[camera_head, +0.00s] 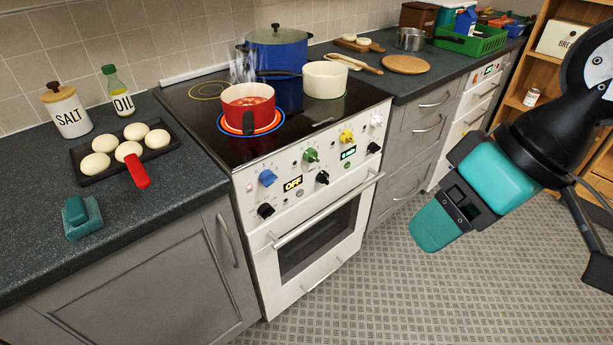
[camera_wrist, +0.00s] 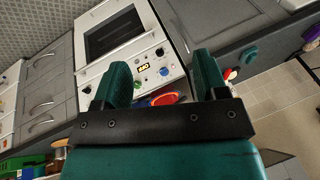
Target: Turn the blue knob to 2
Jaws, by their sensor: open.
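The blue knob (camera_head: 267,177) is at the upper left of the white stove's (camera_head: 257,240) front panel. A small display (camera_head: 292,184) beside it reads OFF. In the wrist view the blue knob (camera_wrist: 164,71) shows between my fingers in the picture, well beyond them. My gripper (camera_head: 437,228) is open and empty, in the air to the right of the stove front, apart from the knob. Its two teal fingers also show in the wrist view (camera_wrist: 163,78).
A steaming red pot (camera_head: 248,104) stands on a glowing burner. Green (camera_head: 310,155), yellow (camera_head: 346,137), white and black knobs share the panel. The oven handle (camera_head: 325,210) sticks out below. The floor (camera_head: 430,290) before the stove is clear.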

